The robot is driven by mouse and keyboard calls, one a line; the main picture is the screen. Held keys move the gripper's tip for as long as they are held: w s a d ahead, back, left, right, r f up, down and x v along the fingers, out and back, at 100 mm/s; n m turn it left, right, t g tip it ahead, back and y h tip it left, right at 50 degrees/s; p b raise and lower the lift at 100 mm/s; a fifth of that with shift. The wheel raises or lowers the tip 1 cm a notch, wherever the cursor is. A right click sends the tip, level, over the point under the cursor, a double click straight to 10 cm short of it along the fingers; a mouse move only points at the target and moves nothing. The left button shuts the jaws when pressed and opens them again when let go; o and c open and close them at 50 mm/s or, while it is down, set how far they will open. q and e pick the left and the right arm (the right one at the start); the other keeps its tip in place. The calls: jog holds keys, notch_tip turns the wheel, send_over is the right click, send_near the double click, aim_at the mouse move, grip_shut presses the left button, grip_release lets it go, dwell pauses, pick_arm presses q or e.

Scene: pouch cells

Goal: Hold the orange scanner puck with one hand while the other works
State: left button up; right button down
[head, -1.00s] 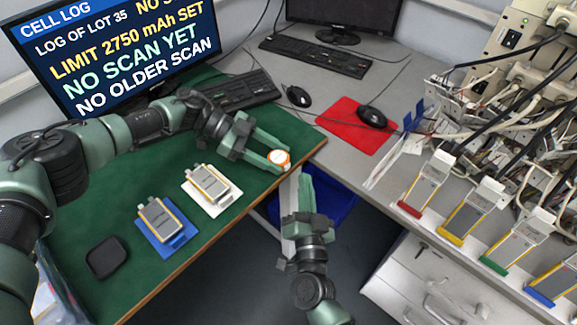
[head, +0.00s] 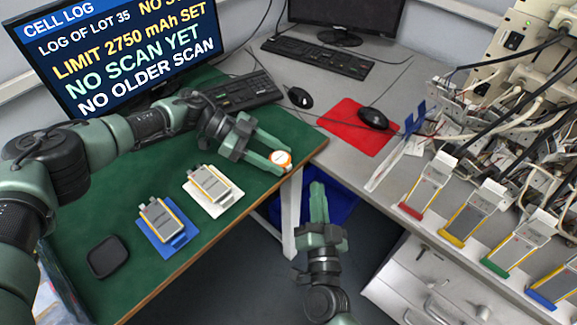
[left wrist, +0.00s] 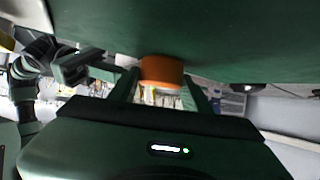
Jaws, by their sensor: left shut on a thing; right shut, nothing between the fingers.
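The orange scanner puck (head: 281,160) with a white top is between the fingertips of my left gripper (head: 274,158), near the right edge of the green mat. In the left wrist view the orange puck (left wrist: 161,71) sits between the two fingers, close to the green surface; I cannot tell whether it touches it. My right gripper (head: 317,190) is shut and empty, over the floor gap beside the green table. Two pouch cells lie on the mat, one on a white tray (head: 228,202) and one on a blue tray (head: 186,238).
A monitor (head: 120,50) reads "NO SCAN YET" and "LIMIT 2750 mAh SET". A black square pad (head: 107,256) lies at the mat's front left. Cells in red, yellow, green and blue holders line the right bench below cabling. A red mouse mat (head: 345,135) lies behind.

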pick_arm(q)
jog(key=o, duration=1)
jog(key=shift+o, duration=0.2)
